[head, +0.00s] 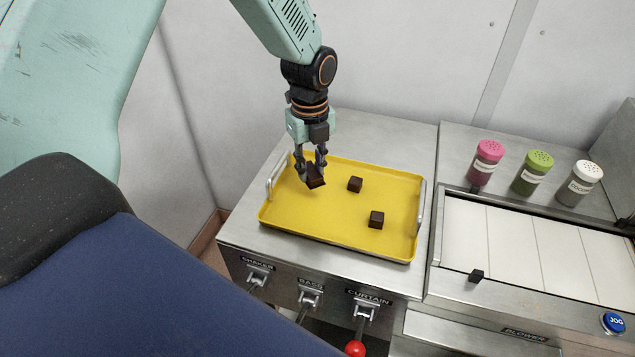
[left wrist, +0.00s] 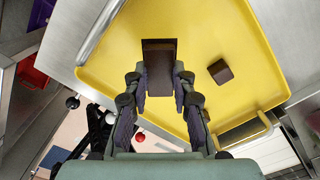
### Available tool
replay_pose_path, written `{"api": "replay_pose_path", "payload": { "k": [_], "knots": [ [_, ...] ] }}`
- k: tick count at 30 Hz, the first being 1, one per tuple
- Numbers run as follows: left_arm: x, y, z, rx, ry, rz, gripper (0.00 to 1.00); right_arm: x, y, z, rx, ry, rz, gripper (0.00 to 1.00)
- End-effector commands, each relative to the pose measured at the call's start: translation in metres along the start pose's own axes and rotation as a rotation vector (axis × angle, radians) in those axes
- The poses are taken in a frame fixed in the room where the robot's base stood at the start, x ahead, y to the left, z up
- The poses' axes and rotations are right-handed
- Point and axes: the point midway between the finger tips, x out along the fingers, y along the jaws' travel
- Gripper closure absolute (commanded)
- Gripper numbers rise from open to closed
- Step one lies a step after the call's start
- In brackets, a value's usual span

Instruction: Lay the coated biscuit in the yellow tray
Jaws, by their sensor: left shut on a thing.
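My left gripper (head: 313,178) is shut on a dark brown coated biscuit (head: 316,182) over the left part of the yellow tray (head: 300,222). In the left wrist view, the biscuit (left wrist: 159,70) sits between the two fingertips (left wrist: 160,88) with the yellow tray (left wrist: 205,40) behind it. I cannot tell whether the biscuit touches the tray floor. Two other dark biscuits lie in the tray, one near the middle (head: 355,185) and one nearer the front right (head: 376,220). One of them also shows in the left wrist view (left wrist: 220,71). My right gripper is not in view.
The tray has raised rims and metal handles (head: 421,212) at its ends. Pink (head: 487,163), green (head: 531,173) and white (head: 579,183) shakers stand right, behind a pale belt (head: 530,248). Levers, one with a red knob (head: 355,348), project from the steel front. A wall is behind.

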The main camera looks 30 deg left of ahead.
Motion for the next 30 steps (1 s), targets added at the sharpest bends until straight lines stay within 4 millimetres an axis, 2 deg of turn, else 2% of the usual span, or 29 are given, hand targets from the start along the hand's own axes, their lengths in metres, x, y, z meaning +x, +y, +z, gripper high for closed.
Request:
{"api": "replay_pose_path", "payload": {
  "k": [7, 13, 26, 27, 30],
  "knots": [
    [0.019, -0.001, 0.001, 0.0, -0.001, 0.001, 0.92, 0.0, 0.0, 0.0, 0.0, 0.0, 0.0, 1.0],
    [0.046, -0.001, 0.002, 0.0, -0.001, 0.001, 0.92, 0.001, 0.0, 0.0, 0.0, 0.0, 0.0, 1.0],
    [0.052, -0.002, 0.004, -0.001, -0.001, -0.001, 0.92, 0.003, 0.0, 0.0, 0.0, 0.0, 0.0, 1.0],
    [0.053, -0.002, 0.004, -0.001, -0.001, -0.001, 0.75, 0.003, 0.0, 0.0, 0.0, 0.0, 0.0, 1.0],
    [0.052, -0.002, 0.004, -0.001, -0.001, -0.001, 0.66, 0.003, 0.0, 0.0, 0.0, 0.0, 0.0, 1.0]
  ]
}}
